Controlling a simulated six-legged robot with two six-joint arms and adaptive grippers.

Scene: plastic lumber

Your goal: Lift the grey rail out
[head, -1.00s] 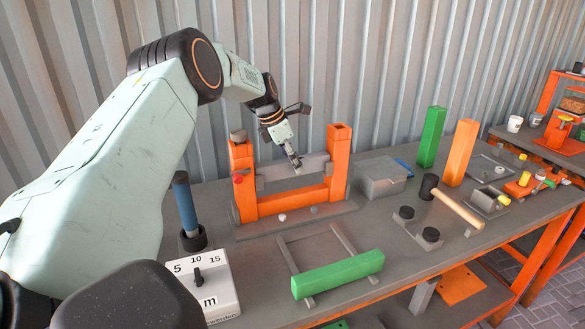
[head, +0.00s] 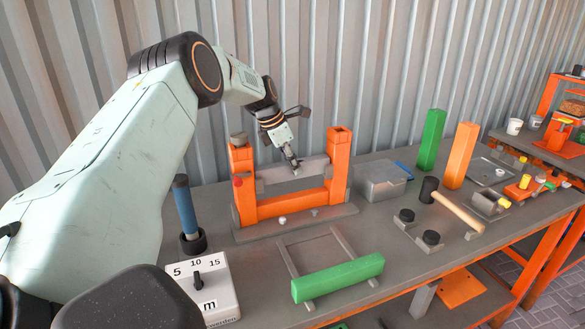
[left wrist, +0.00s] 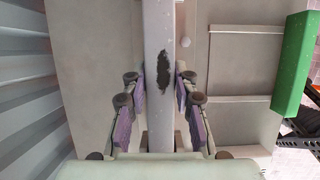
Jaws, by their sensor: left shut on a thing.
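The grey rail (head: 275,173) spans between the two upright posts of the orange frame (head: 249,208), above the frame's lower orange crossbar. My left gripper (head: 296,167) reaches down onto the rail from above and is shut on it, right of its middle. In the left wrist view the rail (left wrist: 158,30) runs lengthwise between the purple-padded fingers (left wrist: 160,97) and bears a dark worn patch. The rail's ends at the posts are partly hidden, so I cannot tell whether they touch. My right gripper is not in view.
A dial box (head: 203,285) and a blue-handled tool (head: 186,210) stand left of the frame. A green bar (head: 338,277) lies on rails in front. A corrugated wall is behind.

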